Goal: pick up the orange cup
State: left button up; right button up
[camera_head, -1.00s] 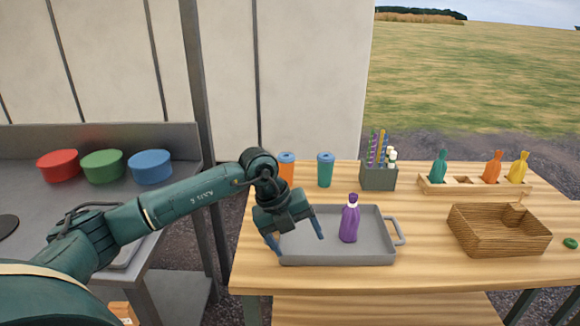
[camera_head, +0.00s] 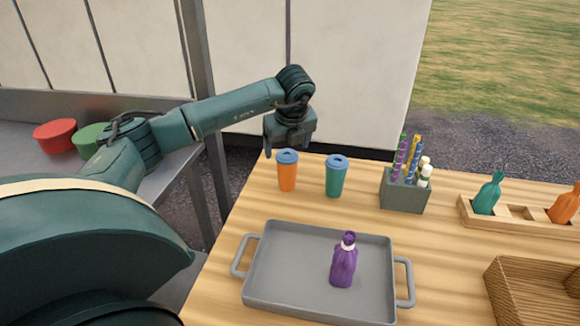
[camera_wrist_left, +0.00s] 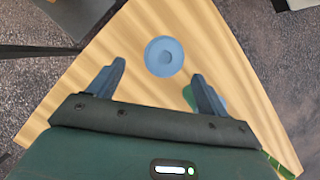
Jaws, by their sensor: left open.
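The orange cup (camera_head: 287,179) with a blue lid stands upright near the table's back left edge. In the left wrist view I look down on its round blue lid (camera_wrist_left: 165,57), just ahead of my fingertips. My left gripper (camera_head: 287,150) is open and points down above the cup, with nothing between its fingers. In the left wrist view its two fingers (camera_wrist_left: 160,77) are spread wide. The lid appears apart from both fingers, though the height gap is hard to tell. My right gripper is not in view.
A teal cup (camera_head: 336,180) stands just right of the orange one; my finger partly hides it in the wrist view. A straw holder (camera_head: 404,195) stands further right. A grey tray (camera_head: 285,290) with a purple bottle (camera_head: 344,263) lies in front. A bottle rack (camera_head: 520,222) is at right.

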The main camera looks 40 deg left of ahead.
aim_at(287, 163)
pick_arm(q)
jog(key=p+x, duration=0.1)
jog(key=x, duration=0.8)
jog(key=shift+w+f+p, duration=0.1)
jog(key=shift+w+p, duration=0.2)
jog(key=shift+p, duration=0.05)
jog(key=c, duration=1.1)
jog(key=shift+c, duration=0.2)
